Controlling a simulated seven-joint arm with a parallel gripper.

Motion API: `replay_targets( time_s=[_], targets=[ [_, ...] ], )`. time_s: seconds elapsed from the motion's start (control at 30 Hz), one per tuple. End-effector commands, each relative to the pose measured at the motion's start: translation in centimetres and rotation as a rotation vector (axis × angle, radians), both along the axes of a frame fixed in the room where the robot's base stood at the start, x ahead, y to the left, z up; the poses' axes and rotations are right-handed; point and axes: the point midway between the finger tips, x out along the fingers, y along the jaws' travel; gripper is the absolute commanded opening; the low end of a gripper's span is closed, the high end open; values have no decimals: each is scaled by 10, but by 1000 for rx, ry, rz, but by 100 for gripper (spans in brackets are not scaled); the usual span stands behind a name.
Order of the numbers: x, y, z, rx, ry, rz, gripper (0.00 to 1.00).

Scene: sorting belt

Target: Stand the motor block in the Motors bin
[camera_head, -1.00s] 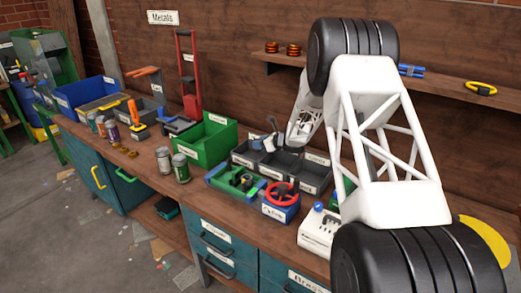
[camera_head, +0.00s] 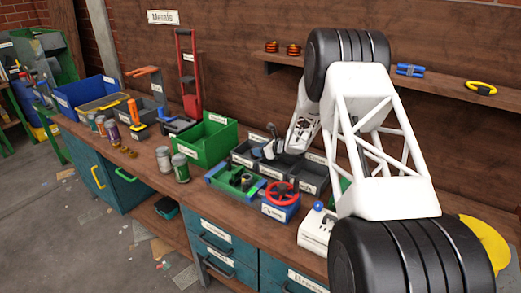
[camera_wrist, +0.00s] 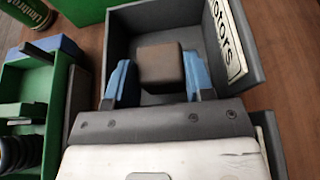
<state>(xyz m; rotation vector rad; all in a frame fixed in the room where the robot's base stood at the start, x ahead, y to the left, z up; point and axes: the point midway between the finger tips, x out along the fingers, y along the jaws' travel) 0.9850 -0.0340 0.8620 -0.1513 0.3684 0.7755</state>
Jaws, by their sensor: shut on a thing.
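The motor block (camera_wrist: 160,66) is a brown-grey cube between the two blue fingers of my gripper (camera_wrist: 161,82) in the wrist view. The fingers are shut on its sides. Block and fingers are over or inside the dark grey Motors bin (camera_wrist: 122,35), whose white label (camera_wrist: 225,40) is on the right wall. I cannot tell whether the block's underside touches the bin floor. In the head view my gripper (camera_head: 271,149) points down at the row of dark grey bins; the block is not clear there.
A green bin (camera_head: 208,142) stands left of the grey bins. A green-and-blue tray (camera_head: 233,182) and a blue box with a red wheel (camera_head: 281,197) stand in front. Two cans (camera_head: 180,167) stand at the left. A shelf (camera_head: 420,82) runs along the wall behind my arm.

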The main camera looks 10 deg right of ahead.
Motion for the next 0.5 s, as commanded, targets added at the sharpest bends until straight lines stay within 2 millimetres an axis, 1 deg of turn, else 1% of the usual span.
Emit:
replay_targets(
  time_s=[0.33, 0.37, 0.5],
  targets=[
    [0, 0, -6, 0, 1, 0, 16],
    [-1, 0, -7, -1, 2, 0, 50],
    [-1, 0, -8, 0, 4, 0, 72]
  ],
)
